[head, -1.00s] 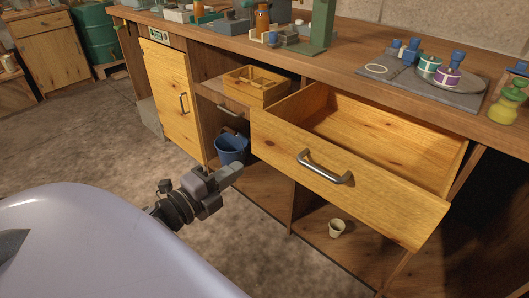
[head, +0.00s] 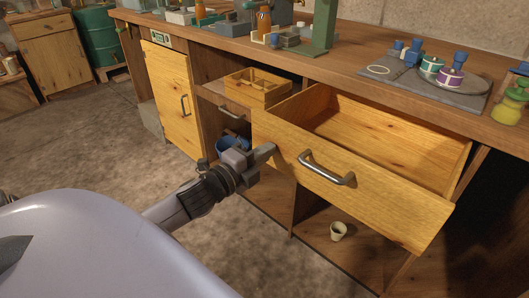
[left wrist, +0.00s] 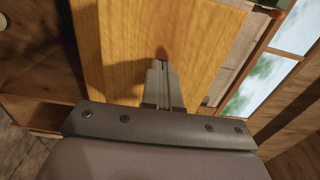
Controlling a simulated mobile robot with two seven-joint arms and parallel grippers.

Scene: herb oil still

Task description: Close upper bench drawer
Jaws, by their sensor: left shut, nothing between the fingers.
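The upper bench drawer (head: 350,177) is pulled well out of the bench. It is a large pale wooden box with a metal bar handle (head: 326,169) on its front, and its inside looks empty. My left gripper (head: 272,148) is shut and empty, with its tips at the left part of the drawer front, left of the handle. In the left wrist view the closed fingers (left wrist: 160,62) point at the pale wood front (left wrist: 115,45). I cannot tell whether the tips touch it. My right gripper is not in view.
A small wooden tray (head: 240,91) sits left of the drawer on another, smaller drawer. A blue bucket (head: 231,146) and a small cup (head: 338,231) are on the lower shelf. Jars and tools stand on the bench top (head: 365,70). The floor in front is clear.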

